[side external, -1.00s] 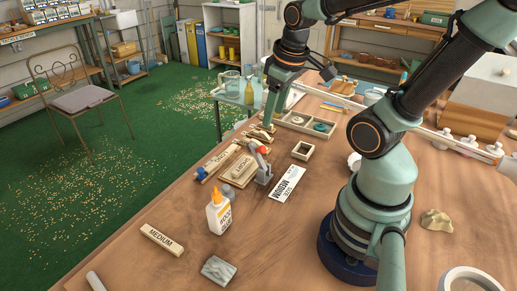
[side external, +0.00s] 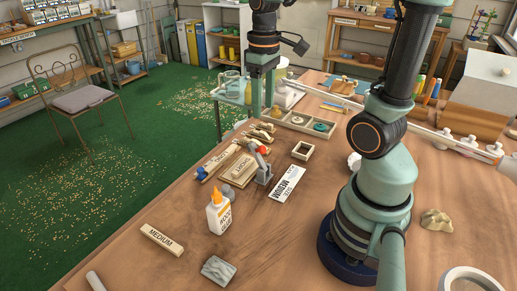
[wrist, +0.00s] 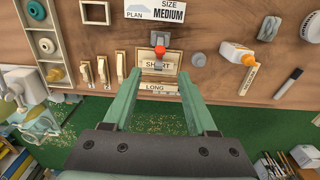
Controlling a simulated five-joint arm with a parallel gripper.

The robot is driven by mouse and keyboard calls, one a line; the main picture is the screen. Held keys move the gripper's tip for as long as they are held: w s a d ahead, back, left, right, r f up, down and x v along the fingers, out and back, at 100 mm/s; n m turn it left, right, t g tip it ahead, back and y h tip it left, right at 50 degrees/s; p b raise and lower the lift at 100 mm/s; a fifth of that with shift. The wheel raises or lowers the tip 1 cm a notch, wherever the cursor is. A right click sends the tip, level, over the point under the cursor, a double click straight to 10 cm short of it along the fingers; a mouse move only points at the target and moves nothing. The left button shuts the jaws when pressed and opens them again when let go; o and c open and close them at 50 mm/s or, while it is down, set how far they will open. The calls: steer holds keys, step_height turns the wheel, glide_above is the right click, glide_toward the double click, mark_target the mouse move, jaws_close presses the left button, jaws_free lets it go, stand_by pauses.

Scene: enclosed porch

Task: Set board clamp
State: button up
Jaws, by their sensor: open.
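A grey clamp with a red tip (side external: 262,166) stands at a light wooden board (side external: 238,170) on the workbench. In the wrist view the clamp (wrist: 159,39) has its red tip over the board marked SHORT (wrist: 157,62). A strip marked LONG (wrist: 155,87) lies along its near side. A loose block marked MEDIUM (side external: 162,239) lies near the bench's front left. A card (side external: 287,183) reads SIZE MEDIUM. My gripper (wrist: 157,75) is open and empty. In the side view my gripper (side external: 262,107) points down behind the clamp, above the bench's far edge.
A glue bottle (side external: 218,214) stands between the clamp and the MEDIUM block. A divided tray (side external: 300,124) and a small square box (side external: 303,150) lie behind the card. A grey block (side external: 218,270) lies at the front.

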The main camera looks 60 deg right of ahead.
glide_above(261, 157)
steer(key=f, duration=1.2)
steer(key=shift+s+a, duration=0.2)
steer(key=shift+s, duration=0.15)
jaws_close()
stand_by(0.8)
